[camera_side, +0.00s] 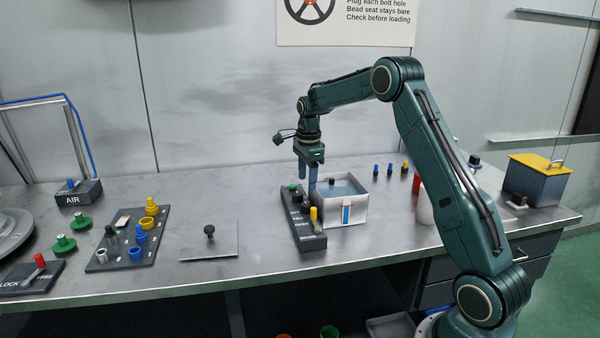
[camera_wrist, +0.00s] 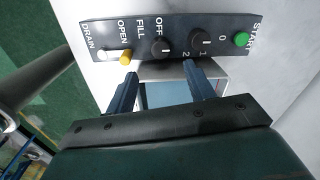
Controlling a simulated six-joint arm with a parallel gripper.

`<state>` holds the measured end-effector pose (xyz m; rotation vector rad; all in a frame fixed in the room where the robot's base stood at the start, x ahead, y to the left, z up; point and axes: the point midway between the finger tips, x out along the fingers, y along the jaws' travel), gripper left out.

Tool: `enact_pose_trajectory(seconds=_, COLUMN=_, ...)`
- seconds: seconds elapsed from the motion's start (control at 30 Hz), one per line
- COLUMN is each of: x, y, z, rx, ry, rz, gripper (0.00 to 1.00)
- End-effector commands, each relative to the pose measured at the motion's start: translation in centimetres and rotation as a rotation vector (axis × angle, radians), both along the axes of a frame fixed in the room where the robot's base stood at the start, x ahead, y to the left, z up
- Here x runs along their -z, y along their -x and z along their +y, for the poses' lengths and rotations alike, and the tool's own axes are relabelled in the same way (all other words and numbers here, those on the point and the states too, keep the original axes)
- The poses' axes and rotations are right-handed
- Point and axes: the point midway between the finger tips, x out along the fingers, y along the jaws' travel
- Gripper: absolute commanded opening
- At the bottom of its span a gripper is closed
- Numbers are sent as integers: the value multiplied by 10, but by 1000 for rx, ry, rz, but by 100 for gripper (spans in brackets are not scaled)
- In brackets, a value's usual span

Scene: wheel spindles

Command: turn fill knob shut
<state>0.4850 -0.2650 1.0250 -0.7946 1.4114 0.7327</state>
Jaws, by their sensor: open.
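The fill knob is a round black knob with a white pointer mark, between the FILL and OFF labels in the wrist view (camera_wrist: 161,48). It sits on a dark control panel (camera_side: 312,243), which also shows in the wrist view (camera_wrist: 182,24). My gripper (camera_side: 308,180) hangs above the panel and the water tank in the side view. In the wrist view my gripper (camera_wrist: 160,74) is open and empty, its two blue fingers apart, with the fill knob just beyond the gap between them. I see no contact with the knob.
On the panel are a green START button (camera_wrist: 241,39), a second black knob (camera_wrist: 200,41) marked 0, 1, 2, and a yellow-tipped drain lever (camera_wrist: 125,57). The white-walled water tank (camera_side: 357,212) stands right beside the panel. A flat plate (camera_side: 200,246) with a black knob lies to the left.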

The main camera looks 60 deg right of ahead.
Motion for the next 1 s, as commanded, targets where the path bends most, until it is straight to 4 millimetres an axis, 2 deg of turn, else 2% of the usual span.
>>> enact_pose_trajectory(seconds=0.37, x=-54, y=1, z=1, rx=0, ry=1, rz=-4, gripper=53)
enact_pose_trajectory(seconds=1.0, x=-105, y=31, z=64, rx=-357, ry=51, rz=-57, gripper=53)
